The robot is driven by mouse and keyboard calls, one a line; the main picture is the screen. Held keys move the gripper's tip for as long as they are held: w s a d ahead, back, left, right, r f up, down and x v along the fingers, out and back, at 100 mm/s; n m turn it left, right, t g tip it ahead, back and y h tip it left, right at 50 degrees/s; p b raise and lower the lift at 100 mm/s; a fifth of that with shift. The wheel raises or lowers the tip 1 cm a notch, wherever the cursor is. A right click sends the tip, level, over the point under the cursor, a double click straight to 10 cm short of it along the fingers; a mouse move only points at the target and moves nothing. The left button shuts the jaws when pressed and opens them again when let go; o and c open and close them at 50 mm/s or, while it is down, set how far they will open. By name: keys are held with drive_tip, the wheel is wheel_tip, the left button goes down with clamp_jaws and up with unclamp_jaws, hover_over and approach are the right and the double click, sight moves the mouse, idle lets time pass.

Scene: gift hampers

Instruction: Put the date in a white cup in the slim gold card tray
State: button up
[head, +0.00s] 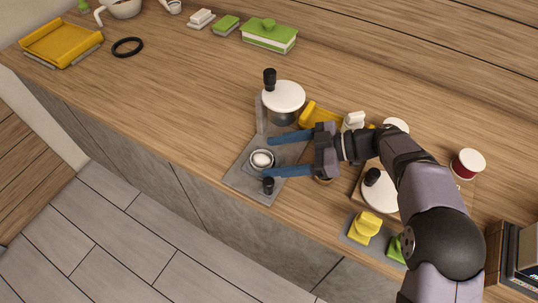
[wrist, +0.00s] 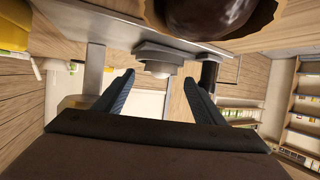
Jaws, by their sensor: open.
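My gripper (head: 267,159) is open, its two blue fingers on either side of a small white round piece (head: 262,158) in a ringed holder on a grey stand (head: 243,181). In the wrist view a pale stepped piece (wrist: 160,62) shows beyond and between the fingertips (wrist: 157,82), with a gap to each. No date can be made out clearly in it. A shallow gold-yellow tray (head: 58,43) lies at the far left. Another yellow piece (head: 318,114), partly hidden by my gripper, lies behind it. I cannot tell which is the slim card tray.
A white disc with a black knob (head: 284,96) stands just behind the grey stand, and a black knob (head: 268,185) rises at its front. A black ring (head: 128,47) and a green-and-white box (head: 269,37) lie farther back. The counter left of the stand is clear.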

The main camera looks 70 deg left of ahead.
drive_tip(key=b+v, duration=0.2)
drive_tip(key=v, duration=0.2)
drive_tip(key=shift+w+d+r, duration=0.15)
drive_tip(key=shift+d+r, duration=0.1)
drive_tip(key=shift+w+r, duration=0.1)
drive_tip(key=shift+c, duration=1.4)
